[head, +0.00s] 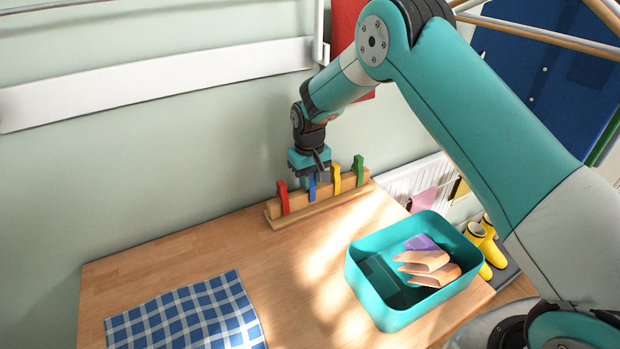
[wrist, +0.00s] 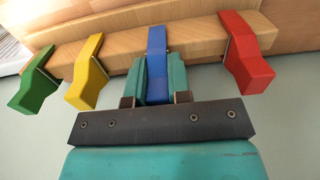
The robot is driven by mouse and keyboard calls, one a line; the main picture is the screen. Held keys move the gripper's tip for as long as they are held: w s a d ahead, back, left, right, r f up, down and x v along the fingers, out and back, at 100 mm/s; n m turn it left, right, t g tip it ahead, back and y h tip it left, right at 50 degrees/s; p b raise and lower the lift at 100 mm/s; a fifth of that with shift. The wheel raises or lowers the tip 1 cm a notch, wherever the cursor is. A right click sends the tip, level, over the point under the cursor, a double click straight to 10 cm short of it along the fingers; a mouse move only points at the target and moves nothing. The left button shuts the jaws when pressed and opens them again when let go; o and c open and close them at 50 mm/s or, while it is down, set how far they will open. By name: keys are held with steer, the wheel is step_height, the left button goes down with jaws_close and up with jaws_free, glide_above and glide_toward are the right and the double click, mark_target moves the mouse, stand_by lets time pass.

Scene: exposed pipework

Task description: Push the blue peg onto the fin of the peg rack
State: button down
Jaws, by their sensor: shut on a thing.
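The blue peg (head: 312,186) is at the wooden peg rack (head: 325,197), between the red peg (head: 283,197) and the yellow peg (head: 336,180). In the wrist view the blue peg (wrist: 156,62) stands between the two teal fingers, its far end overlapping the rack's rail (wrist: 190,42). My gripper (head: 311,174) is shut on the blue peg, directly above the rack. It also shows in the wrist view (wrist: 156,78). The red, yellow and green (head: 358,171) pegs sit on the rail. How deep the blue peg sits on the fin is hidden by the fingers.
The rack stands at the table's back edge near the wall. A teal bin (head: 400,319) with folded orange and purple pieces stands at the right front. A blue checked cloth (head: 188,318) lies at the left front. The wooden tabletop (head: 290,262) between them is clear.

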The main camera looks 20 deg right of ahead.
steer(key=shift+f, duration=0.4)
steer(key=c, duration=1)
jaws_free()
steer(key=shift+r+p, duration=1.9)
steer(key=shift+r, duration=1.6)
